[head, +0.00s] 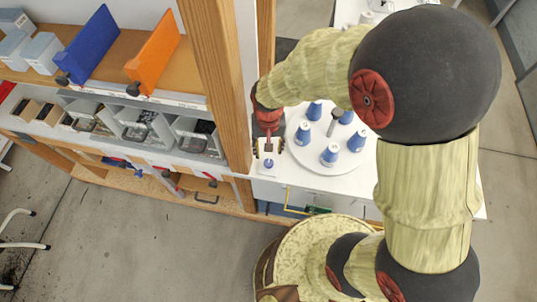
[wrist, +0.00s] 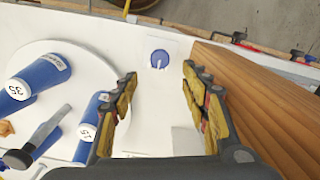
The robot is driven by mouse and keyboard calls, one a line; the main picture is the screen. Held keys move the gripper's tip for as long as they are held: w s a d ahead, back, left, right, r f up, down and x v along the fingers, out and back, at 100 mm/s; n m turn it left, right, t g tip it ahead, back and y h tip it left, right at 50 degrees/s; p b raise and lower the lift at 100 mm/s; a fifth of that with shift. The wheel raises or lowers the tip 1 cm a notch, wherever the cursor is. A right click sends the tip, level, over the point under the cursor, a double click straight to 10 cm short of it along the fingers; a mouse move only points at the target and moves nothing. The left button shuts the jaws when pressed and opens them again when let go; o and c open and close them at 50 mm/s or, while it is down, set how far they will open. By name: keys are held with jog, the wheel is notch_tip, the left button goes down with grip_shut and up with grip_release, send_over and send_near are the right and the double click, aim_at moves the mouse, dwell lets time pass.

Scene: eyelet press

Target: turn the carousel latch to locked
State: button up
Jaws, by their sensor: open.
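The carousel latch is a round blue knob (wrist: 159,59) with a white pointer line, set on a white plate; it also shows in the head view (head: 268,164). In the wrist view its pointer runs roughly up and down the picture. My gripper (wrist: 160,76) is open and empty, with the knob showing between and just beyond its fingertips. In the head view my gripper (head: 268,148) is by the knob; I cannot tell the height gap. The white carousel disc (head: 306,158) stands beside the latch and carries several blue numbered cones.
A wooden post (head: 217,70) rises close to the latch; in the wrist view a wooden beam (wrist: 250,90) runs beside my right finger. Shelves with grey bins (head: 140,127) stand at left. A dark-topped rod (wrist: 40,140) stands among the cones. White tabletop is bare around the latch.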

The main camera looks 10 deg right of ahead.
jog(key=shift+r, duration=1.55)
